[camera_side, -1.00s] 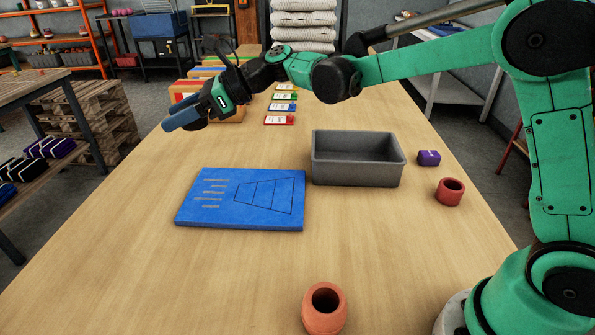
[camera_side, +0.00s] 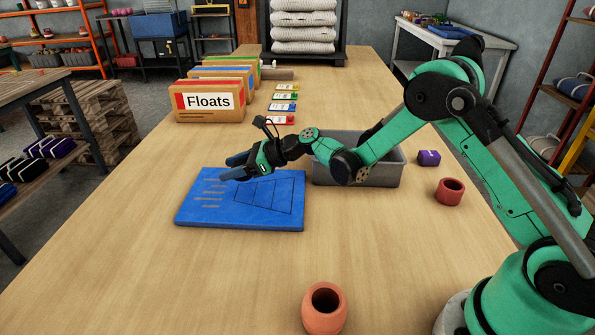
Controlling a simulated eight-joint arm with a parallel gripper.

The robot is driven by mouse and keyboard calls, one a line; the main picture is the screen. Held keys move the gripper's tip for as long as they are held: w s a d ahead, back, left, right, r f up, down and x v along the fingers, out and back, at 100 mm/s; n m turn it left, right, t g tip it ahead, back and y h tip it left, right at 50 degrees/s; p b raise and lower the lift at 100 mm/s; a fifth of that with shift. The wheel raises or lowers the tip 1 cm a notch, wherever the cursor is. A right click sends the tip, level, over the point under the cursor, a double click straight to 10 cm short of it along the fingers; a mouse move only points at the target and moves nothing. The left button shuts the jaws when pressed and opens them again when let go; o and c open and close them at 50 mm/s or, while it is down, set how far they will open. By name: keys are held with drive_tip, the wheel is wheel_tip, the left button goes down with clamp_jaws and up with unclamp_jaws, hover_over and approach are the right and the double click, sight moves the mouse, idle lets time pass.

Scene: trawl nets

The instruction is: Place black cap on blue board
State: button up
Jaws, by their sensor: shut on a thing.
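The blue board (camera_side: 283,218) lies flat on the table, left of the middle. It has several short tan strips at its left and a black-lined trapezoid at its right. My gripper (camera_side: 229,168) is over the back part of the board, its blue fingers pointing left and slightly down. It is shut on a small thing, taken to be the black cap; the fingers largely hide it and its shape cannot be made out. No black cap shows elsewhere on the table. The gap between the fingers and the board is hard to judge.
A grey bin (camera_side: 385,178) stands right of the board, partly behind my arm. A purple block (camera_side: 429,158) and a red pot (camera_side: 450,192) are further right. An orange pot (camera_side: 325,310) stands in front. A Floats box (camera_side: 209,102) and coloured cards (camera_side: 281,119) are behind.

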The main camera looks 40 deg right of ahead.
sight(238, 192)
drive_tip(key=shift+f, duration=2.1)
drive_tip(key=shift+f, duration=0.1)
drive_tip(key=o, duration=1.2)
drive_tip(key=shift+o, duration=0.2)
